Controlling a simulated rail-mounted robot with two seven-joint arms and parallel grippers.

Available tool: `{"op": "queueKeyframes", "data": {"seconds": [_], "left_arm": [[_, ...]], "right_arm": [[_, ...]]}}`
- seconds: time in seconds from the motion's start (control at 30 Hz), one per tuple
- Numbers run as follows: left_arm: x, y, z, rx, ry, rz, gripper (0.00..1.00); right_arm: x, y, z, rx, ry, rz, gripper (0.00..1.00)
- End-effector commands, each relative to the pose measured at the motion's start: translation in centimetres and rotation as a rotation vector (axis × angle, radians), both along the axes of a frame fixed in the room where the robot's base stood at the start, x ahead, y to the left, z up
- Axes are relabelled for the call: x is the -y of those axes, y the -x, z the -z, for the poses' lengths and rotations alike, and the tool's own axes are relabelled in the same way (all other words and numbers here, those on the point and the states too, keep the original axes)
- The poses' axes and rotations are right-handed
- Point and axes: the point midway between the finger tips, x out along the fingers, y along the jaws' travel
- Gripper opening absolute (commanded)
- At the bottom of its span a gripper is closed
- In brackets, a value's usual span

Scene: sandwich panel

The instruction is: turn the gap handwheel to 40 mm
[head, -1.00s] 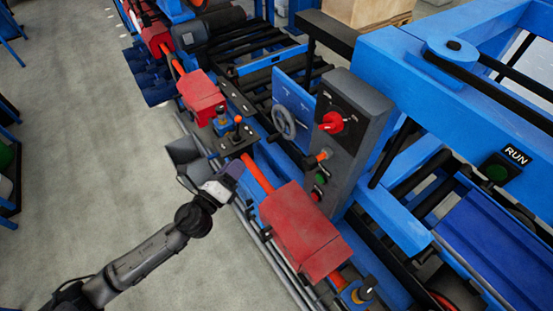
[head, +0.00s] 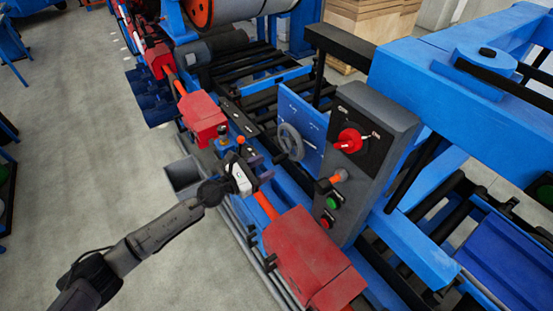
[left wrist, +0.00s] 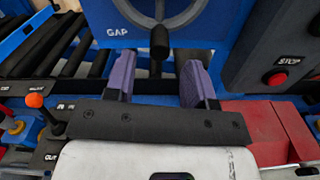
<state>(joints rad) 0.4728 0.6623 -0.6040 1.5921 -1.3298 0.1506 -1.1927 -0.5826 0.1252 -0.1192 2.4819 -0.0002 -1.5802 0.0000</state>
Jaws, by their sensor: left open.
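The gap handwheel (head: 290,141) is a grey spoked wheel on a blue panel (head: 309,125) left of the control box. In the left wrist view the lower part of the handwheel (left wrist: 158,14) shows at the top, with its dark handle knob (left wrist: 159,42) hanging down beside the word GAP. My left gripper (head: 262,170) is in front of and below the wheel, apart from it. In the left wrist view its two purple fingers (left wrist: 158,80) are spread and empty, below the knob. The scale reading is not legible. My right gripper is not in view.
A grey control box (head: 372,150) with a red rotary switch (head: 349,140) and green and red buttons stands right of the wheel. Red housings (head: 312,259) flank the arm. An orange-knobbed lever (left wrist: 35,101) is close left of the gripper.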

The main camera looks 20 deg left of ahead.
Motion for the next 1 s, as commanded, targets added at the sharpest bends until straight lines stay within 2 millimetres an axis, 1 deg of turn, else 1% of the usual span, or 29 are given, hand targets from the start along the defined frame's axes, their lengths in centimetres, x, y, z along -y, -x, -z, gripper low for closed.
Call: {"op": "queueKeyframes", "data": {"seconds": [0.03,0.1,0.3,0.5,0.8,0.87,1.0], "left_arm": [[0.5,-0.8,-0.1,0.001,0.002,-0.001,0.50],[1.1,-1.6,0.0,0.000,0.001,-0.001,0.50],[2.3,-3.3,0.0,0.000,0.002,-0.001,0.50],[2.8,-4.0,0.0,0.000,0.001,-0.001,0.50],[2.8,-4.1,0.0,-0.001,0.001,0.000,0.50],[2.8,-4.1,0.0,-0.001,0.001,0.000,0.45],[2.8,-4.1,0.0,-0.001,0.001,0.000,0.31]], "right_arm": [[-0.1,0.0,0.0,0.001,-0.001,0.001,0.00],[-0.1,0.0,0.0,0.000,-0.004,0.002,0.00],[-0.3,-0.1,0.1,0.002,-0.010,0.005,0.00],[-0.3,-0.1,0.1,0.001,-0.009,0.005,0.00],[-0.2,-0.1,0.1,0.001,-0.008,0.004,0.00],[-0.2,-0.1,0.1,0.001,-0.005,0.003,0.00],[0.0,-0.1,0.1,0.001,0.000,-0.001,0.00]]}}
